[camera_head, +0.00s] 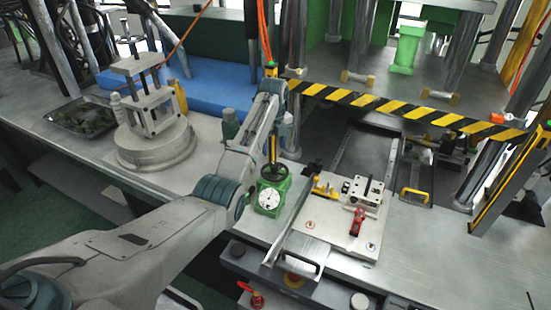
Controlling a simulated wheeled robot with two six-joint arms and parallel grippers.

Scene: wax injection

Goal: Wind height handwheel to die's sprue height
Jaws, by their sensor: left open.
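A dark handwheel (273,173) sits on a green housing with a white dial (268,202), beside the press bed. A slim upright post rises behind it. My left arm comes in from the left, bends up and turns down close to this post. My left gripper (277,160) is at the handwheel, open; its fingers are small and dark here, and I cannot tell whether they touch the rim. A metal block with holes, apparently the die (366,191), sits on a pale plate (325,230) to the right. I cannot make out its sprue. My right gripper is not in view.
A yellow-black striped bar (390,105) crosses the press front. A red clamp (356,222) and yellow clamp (325,190) stand on the plate. A round metal pot (155,145) with a frame, a dark tray (85,116) and a blue block (215,88) are left and behind.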

